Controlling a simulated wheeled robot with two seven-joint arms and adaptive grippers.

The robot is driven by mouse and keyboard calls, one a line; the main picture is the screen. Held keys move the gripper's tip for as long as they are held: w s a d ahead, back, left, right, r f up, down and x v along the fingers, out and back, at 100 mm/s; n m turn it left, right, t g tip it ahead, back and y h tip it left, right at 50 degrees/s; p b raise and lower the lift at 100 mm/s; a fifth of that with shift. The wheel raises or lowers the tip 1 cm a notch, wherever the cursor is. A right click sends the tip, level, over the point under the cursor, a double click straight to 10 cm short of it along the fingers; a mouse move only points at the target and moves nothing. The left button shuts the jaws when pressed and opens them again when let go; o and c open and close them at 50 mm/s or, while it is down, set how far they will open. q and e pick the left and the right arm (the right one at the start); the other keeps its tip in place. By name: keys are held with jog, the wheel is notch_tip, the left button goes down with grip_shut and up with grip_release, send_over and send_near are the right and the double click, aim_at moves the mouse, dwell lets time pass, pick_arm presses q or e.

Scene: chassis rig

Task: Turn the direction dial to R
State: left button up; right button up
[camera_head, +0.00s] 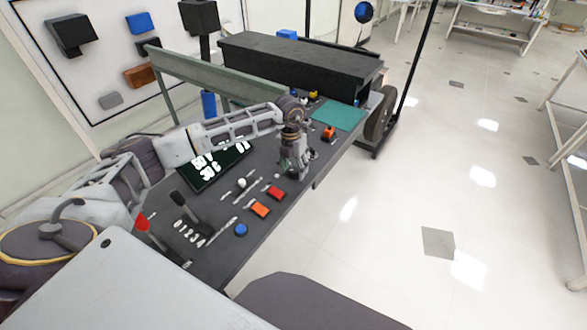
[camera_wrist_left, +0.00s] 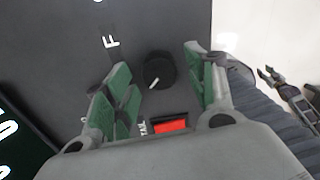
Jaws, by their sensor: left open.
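The direction dial (camera_wrist_left: 158,72) is a round black knob with a white pointer mark, seen in the left wrist view. Its pointer is at the knob's lower-left side in that picture. A white letter F (camera_wrist_left: 112,42) is printed on the panel up and left of it. No R can be read. My left gripper (camera_wrist_left: 158,80) is open, with its green-padded fingers to the left and right of the dial; I cannot tell whether they touch it. In the head view my left gripper (camera_head: 293,170) points down over the dark console and hides the dial.
The console (camera_head: 225,262) also carries a red block (camera_head: 275,191), an orange block (camera_head: 260,209), a blue button (camera_head: 241,229), a black lever (camera_head: 186,205), a red-tipped lever (camera_head: 142,222) and a display (camera_head: 205,174). A green mat (camera_head: 338,114) lies farther back. Open floor is to the right.

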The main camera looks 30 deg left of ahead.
aim_at(292, 170)
pick_arm(q)
notch_tip(292, 170, up, 12)
jog(key=shift+a, duration=0.35)
jog(key=shift+f, duration=0.2)
dwell(0.7)
